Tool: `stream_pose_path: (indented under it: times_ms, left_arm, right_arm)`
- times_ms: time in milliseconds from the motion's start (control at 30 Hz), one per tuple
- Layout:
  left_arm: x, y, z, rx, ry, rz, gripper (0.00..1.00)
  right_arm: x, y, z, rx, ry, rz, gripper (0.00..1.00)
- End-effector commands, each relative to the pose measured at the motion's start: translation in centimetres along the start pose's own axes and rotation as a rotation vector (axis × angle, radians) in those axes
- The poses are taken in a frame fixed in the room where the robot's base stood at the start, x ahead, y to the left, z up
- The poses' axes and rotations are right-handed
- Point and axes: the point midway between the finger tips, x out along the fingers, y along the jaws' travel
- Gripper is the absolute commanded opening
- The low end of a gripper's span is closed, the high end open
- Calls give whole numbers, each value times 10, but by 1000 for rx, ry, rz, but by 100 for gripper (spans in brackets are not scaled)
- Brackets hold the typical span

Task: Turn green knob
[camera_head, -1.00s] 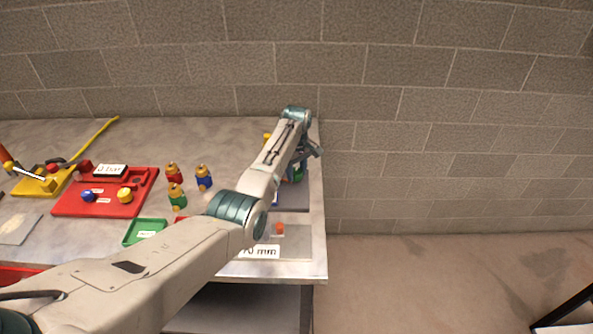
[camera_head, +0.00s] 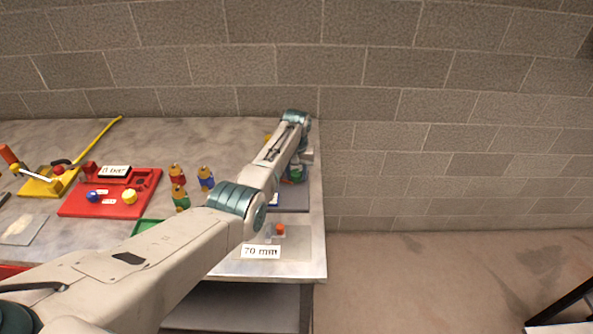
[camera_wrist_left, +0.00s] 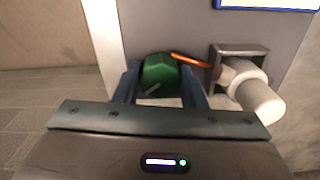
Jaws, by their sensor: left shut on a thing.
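The green knob (camera_wrist_left: 159,74) sits on a grey panel in the left wrist view, with a pale line on its face. My left gripper (camera_wrist_left: 160,82) is shut on it, one finger on each side. In the head view, a little green (camera_head: 297,174) shows beside my left gripper (camera_head: 298,162) at the right end of the table. My own arm hides most of the heater there. My right gripper is in neither view.
A white cylindrical fitting (camera_wrist_left: 255,92) in a metal bracket and an orange lever (camera_wrist_left: 190,60) are close to the knob's right. A red board (camera_head: 110,208), several small coloured bottles (camera_head: 206,178) and a "70 mm" label (camera_head: 261,252) lie on the table (camera_head: 310,265).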

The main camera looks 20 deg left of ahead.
Motion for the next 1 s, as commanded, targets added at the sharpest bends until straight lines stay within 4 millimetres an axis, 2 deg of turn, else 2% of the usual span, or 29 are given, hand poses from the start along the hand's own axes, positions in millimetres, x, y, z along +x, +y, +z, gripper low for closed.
stream_pose_path:
  times_ms: [400, 1000]
  left_arm:
    - [-2, 0, -1, 225, 4, 1, 14]
    - [-2, 0, -2, 269, 6, 0, 14]
  right_arm:
    - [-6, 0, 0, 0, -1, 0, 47]
    - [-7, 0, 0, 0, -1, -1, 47]
